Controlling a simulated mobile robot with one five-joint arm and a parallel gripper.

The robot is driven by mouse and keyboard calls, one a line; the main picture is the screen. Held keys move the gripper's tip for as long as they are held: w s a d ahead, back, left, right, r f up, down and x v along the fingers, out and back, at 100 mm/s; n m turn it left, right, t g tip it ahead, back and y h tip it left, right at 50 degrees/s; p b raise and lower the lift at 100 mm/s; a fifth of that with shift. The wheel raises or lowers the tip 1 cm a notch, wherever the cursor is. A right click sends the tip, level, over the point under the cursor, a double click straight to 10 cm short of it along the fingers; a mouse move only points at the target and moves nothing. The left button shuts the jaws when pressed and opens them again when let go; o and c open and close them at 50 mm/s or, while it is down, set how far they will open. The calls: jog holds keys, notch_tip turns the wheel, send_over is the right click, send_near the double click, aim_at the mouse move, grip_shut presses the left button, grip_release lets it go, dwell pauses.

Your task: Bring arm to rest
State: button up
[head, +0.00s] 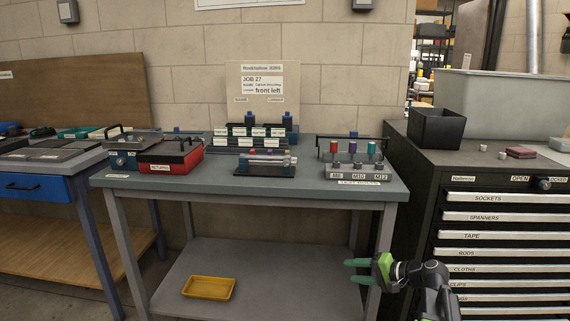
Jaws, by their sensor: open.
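My gripper (358,271) shows in the head view at the lower right, with green fingers pointing left. It is open and nothing shows between its fingers. It hangs in front of the workbench's right front leg, below the level of the bench top (215,183). My dark arm behind it comes up from the bottom edge of the picture, and its lower part is out of view.
On the bench stand a red box (170,160), a tube chassis (265,168) and a rack with coloured knobs (352,165). A yellow tray (209,288) lies on the lower shelf. A drawer cabinet (500,185) stands close to the right of my gripper.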

jog(key=s+a+f+n+g+h, duration=0.2)
jog(key=s+a+f+n+g, duration=0.25)
jog(key=a, duration=0.45)
jog(key=s+a+f+n+g+h, duration=0.25)
jog(key=s+a+f, duration=0.35)
jog(key=a, duration=0.4)
jog(key=s+d+g+h+p, duration=0.25)
jog(key=s+d+h, duration=0.2)
jog(key=d, duration=0.55)
notch_tip(320, 180, up, 34)
jog(key=p, duration=3.5)
jog(key=shift+a+t+h, duration=0.3)
jog(key=shift+t, duration=0.15)
jog(key=shift+w, duration=0.1)
